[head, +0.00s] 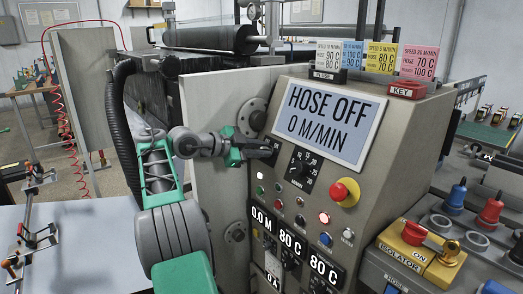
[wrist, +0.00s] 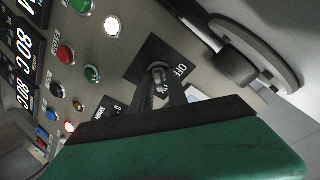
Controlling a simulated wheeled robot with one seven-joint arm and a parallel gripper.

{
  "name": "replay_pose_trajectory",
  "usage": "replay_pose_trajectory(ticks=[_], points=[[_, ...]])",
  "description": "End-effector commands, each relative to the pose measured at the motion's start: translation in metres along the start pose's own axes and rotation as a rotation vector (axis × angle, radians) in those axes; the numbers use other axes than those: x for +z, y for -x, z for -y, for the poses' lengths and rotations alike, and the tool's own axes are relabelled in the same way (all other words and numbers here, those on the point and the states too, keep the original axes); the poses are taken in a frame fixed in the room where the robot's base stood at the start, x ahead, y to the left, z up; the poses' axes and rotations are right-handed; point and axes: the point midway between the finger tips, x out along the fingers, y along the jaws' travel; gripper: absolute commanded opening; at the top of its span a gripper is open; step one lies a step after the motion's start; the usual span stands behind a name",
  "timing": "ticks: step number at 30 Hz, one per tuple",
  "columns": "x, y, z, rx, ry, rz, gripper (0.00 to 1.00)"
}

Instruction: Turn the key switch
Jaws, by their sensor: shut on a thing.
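The key switch plate (wrist: 147,60), black with a white "OFF" label, is on the sloping front of the grey control cabinet (head: 400,140). In the wrist view a small metal key (wrist: 157,68) stands at its middle. My gripper (head: 268,150) reaches the panel's upper left from the left side. In the wrist view its two dark fingers (wrist: 160,88) are shut on the key. The fingers hide part of the plate's lettering. The cabinet's screen (head: 328,120) reads "HOSE OFF 0 M/MIN".
A round dial (head: 301,168) is just right of my gripper. Below are several coloured buttons and a red emergency stop (head: 345,192) on yellow. A yellow isolator box (head: 420,255) stands at lower right. A red KEY tag (head: 407,89) is on the cabinet top.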

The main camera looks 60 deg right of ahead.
Motion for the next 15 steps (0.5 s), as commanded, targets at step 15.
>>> replay_pose_trajectory(ticks=[15], points=[[-0.0023,0.0045,0.0022,0.0,0.003,0.001,0.31]])
